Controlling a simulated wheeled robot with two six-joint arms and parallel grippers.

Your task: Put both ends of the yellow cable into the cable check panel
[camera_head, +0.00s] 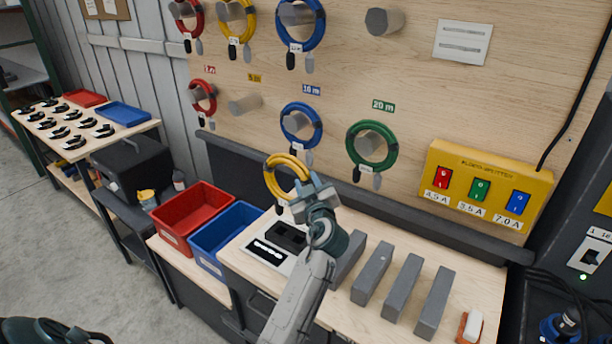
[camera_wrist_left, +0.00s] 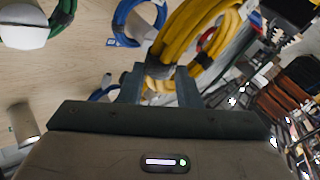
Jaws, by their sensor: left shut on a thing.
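The yellow cable (camera_head: 271,180) is a strapped coil, held in the air above the bench. My left gripper (camera_head: 305,190) is shut on the right side of the coil. A dark plug end (camera_head: 281,209) hangs below the coil; the other end is not clear. In the left wrist view the coil (camera_wrist_left: 185,38) rises from between the fingers (camera_wrist_left: 160,88), with a dark strap around it. A white plate with black blocks (camera_head: 268,252) lies on the bench below the coil; I cannot tell whether it is the cable check panel. My right gripper is not in view.
Red (camera_head: 192,240) and blue (camera_head: 243,215) bins stand left of the plate. Several grey bars (camera_head: 401,287) lie to its right. Red, blue and green (camera_head: 371,146) coils hang on wall pegs. A yellow box with three coloured sockets (camera_head: 485,185) is on the wall at right.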

